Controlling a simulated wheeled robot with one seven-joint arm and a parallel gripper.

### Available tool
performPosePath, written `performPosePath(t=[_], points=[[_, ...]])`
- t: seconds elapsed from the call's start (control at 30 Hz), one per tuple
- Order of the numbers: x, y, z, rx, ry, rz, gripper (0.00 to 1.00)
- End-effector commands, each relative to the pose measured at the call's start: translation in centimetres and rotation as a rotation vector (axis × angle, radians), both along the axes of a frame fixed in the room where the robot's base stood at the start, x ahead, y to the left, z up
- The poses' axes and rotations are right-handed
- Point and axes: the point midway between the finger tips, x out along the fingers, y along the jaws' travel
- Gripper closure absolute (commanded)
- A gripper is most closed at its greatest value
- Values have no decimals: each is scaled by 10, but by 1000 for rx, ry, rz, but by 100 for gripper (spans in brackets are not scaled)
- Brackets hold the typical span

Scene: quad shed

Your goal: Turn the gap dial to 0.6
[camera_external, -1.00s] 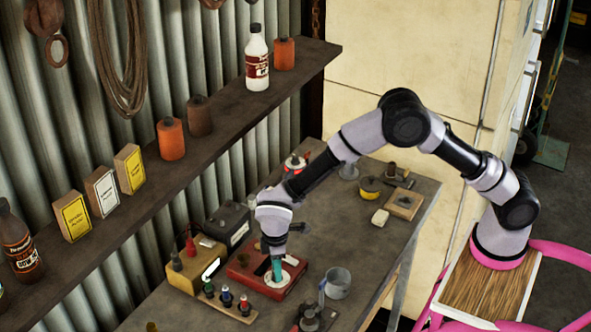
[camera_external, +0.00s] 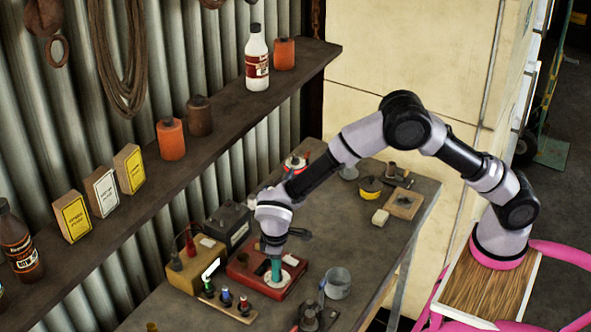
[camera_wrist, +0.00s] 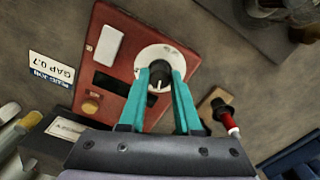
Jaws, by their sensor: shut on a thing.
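The gap dial is a dark knob on a round white scale plate (camera_wrist: 167,54) on top of a red box (camera_wrist: 119,61). In the external view the red box (camera_external: 266,281) lies on the workbench, with the plate partly hidden by my gripper. My gripper (camera_wrist: 159,84) points down at the dial, its two teal fingers shut on the dial knob (camera_wrist: 158,76), one on each side. It also shows in the external view (camera_external: 276,279). The scale figures are too small to read. A label reading "GAP 0.7" (camera_wrist: 50,75) lies beside the box.
A grey metal cup (camera_external: 338,283) stands to the right.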

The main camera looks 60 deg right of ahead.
Motion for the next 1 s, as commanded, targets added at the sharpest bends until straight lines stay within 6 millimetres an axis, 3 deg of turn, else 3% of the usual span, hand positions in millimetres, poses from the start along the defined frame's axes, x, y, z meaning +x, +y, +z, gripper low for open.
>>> performPosePath(t=[0.1, 0.13, 0.2, 0.57, 0.67, 1.0], points=[[1, 0, 1, 1, -3, 1, 100], [1, 0, 1, 1, -3, 1, 56], [1, 0, 1, 1, -3, 1, 38], [1, 0, 4, 1, -2, 1, 38], [1, 1, 16, 2, -3, 1, 38], [1, 0, 83, 2, -3, 0, 38]])
